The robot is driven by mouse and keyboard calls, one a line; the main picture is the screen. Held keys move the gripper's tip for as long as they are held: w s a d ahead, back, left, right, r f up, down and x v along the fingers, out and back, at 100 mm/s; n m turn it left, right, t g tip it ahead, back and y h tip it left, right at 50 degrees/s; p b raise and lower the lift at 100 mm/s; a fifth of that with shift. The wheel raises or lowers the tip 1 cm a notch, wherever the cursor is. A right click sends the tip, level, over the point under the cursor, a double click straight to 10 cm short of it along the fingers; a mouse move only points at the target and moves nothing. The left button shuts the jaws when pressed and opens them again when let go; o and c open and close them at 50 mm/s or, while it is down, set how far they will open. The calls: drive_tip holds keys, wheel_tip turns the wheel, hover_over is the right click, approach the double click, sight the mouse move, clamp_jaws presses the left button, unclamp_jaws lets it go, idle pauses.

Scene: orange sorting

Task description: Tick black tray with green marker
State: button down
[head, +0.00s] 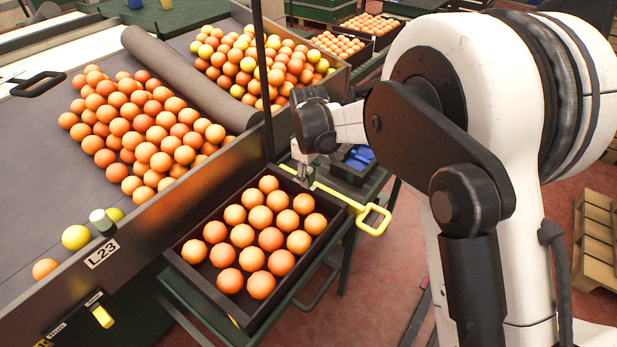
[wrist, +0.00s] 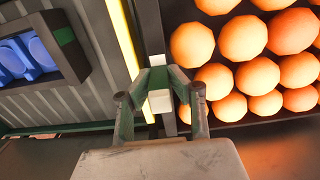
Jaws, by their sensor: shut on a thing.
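The black tray (head: 322,246) stands at the middle of the head view, filled with oranges. In the wrist view, its dark rim (wrist: 149,28) runs beside the oranges. My gripper (head: 303,174) is at the tray's far rim, left of my arm. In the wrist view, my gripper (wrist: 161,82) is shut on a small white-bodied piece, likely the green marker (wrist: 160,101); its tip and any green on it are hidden. I cannot tell whether it touches the rim. No tick is visible on the tray.
A yellow handle (head: 375,219) sticks out right of the tray. Loose oranges (head: 140,125) lie on the sloping conveyor (head: 45,180) at left. A pale-topped cylinder (head: 103,222) stands near the L23 label. A blue item (wrist: 25,55) sits in a dark box.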

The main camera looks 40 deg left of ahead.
drive_tip(key=shift+d, duration=0.8)
idle(0.4)
drive_tip(key=shift+a, duration=0.65)
idle(0.8)
drive_tip(key=shift+r+p, duration=1.3)
drive_tip(key=shift+r, duration=2.15)
